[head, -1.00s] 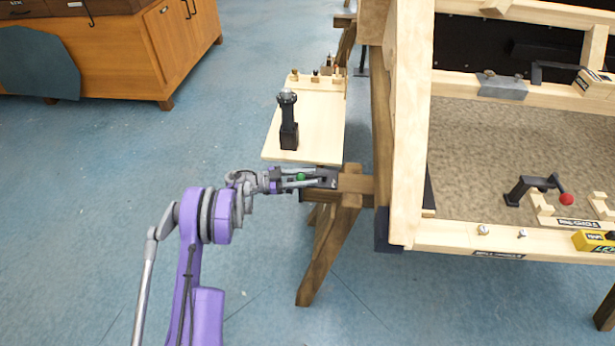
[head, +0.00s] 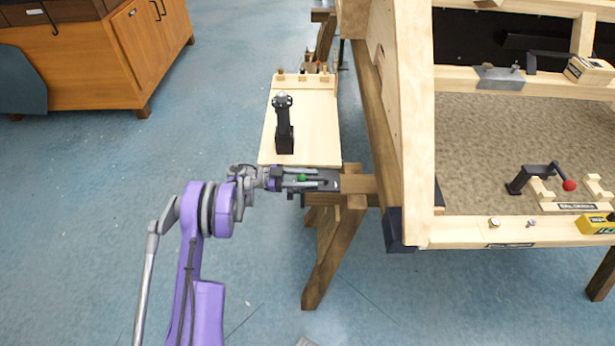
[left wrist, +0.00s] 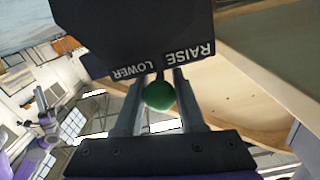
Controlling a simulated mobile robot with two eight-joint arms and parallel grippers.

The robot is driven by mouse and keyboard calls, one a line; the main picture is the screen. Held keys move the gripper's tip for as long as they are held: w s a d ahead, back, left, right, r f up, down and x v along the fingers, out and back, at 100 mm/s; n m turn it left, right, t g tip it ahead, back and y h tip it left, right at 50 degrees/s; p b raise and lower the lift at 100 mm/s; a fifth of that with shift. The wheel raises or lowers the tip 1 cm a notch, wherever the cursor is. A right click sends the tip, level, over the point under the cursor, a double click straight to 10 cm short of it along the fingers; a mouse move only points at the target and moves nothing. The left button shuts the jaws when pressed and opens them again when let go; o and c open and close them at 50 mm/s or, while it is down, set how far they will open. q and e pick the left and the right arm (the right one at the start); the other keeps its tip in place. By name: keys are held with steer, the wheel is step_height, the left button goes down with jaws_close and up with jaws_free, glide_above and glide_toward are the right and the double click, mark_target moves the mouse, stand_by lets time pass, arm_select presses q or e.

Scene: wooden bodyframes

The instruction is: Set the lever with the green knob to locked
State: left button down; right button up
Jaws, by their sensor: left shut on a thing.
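The green knob (head: 301,177) sits between the fingers of my left gripper (head: 309,178), beside the end of the sawhorse beam in the head view. In the left wrist view the green knob (left wrist: 159,95) shows between the two grey fingers, and my left gripper (left wrist: 160,85) is shut on it. The knob's thin dark stem runs up to a black plate (left wrist: 140,35) lettered RAISE and LOWER. Most of the lever is hidden by the fingers and plate. I cannot read a locked mark. My right gripper is not in view.
A sawhorse (head: 335,245) carries the wooden bodyframe (head: 412,120) on the right. A red-knobbed lever (head: 568,185) stands on the frame. A black upright device (head: 284,130) is on a pale board (head: 315,125). A wooden cabinet (head: 150,45) stands back left. Floor on the left is clear.

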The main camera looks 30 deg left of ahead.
arm_select(q)
steer(key=shift+w, duration=0.1)
stand_by(0.4)
steer(key=c, duration=0.5)
jaws_free()
steer(key=shift+c, duration=0.2)
steer(key=p+v, duration=0.1)
steer(key=v, duration=0.9)
steer(key=shift+a, duration=0.35)
steer(key=shift+a, duration=0.1)
